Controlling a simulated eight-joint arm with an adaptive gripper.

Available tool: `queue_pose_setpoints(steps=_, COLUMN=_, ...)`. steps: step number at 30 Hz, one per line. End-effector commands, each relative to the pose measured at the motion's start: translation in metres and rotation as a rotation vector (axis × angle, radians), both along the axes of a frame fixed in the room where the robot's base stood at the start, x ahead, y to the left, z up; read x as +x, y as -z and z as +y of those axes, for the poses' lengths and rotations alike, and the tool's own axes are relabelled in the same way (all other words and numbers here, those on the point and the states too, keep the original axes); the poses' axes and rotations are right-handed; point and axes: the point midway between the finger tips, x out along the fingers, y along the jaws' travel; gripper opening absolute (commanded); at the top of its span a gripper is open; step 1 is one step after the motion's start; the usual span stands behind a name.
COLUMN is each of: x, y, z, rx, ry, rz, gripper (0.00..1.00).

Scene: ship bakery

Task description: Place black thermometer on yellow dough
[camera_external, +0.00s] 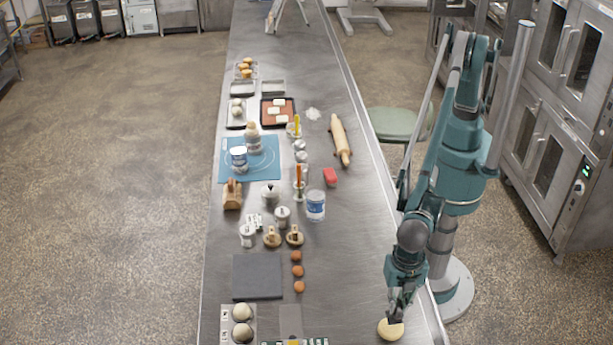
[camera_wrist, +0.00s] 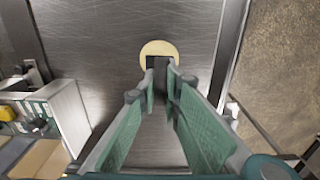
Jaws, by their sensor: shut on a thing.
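The yellow dough (camera_external: 390,331) is a pale round piece on the steel counter at the bottom right of the external view. It also shows at the top middle of the wrist view (camera_wrist: 158,47). My gripper (camera_external: 397,312) points down directly over the dough. In the wrist view, my gripper (camera_wrist: 161,74) is shut on a small dark thing, which looks like the black thermometer (camera_wrist: 160,70). The thermometer overlaps the dough's near edge in that picture. Whether it touches the dough or hangs just above it, I cannot tell. Fingers hide most of the thermometer.
The steel counter (camera_external: 350,270) is clear around the dough. To the left are a dark slab (camera_external: 257,277), several brown eggs (camera_external: 297,271) and a holder with pale dough balls (camera_external: 242,333). Jars, a rolling pin (camera_external: 340,140) and trays stand farther back. The counter's right edge is close.

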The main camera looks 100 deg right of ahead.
Motion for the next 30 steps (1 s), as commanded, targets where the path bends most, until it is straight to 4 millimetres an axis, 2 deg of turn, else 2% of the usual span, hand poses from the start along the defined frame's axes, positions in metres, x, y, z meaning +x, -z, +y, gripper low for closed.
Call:
queue_pose_setpoints(steps=8, x=0.0, y=0.002, z=0.0, rx=0.0, ry=0.0, rz=0.0, gripper=0.0)
queue_pose_setpoints(steps=19, x=0.0, y=0.035, z=0.0, rx=0.0, ry=0.0, rz=0.0, gripper=0.0)
queue_pose_setpoints(steps=30, x=0.0, y=0.038, z=0.0, rx=0.0, ry=0.0, rz=0.0, gripper=0.0)
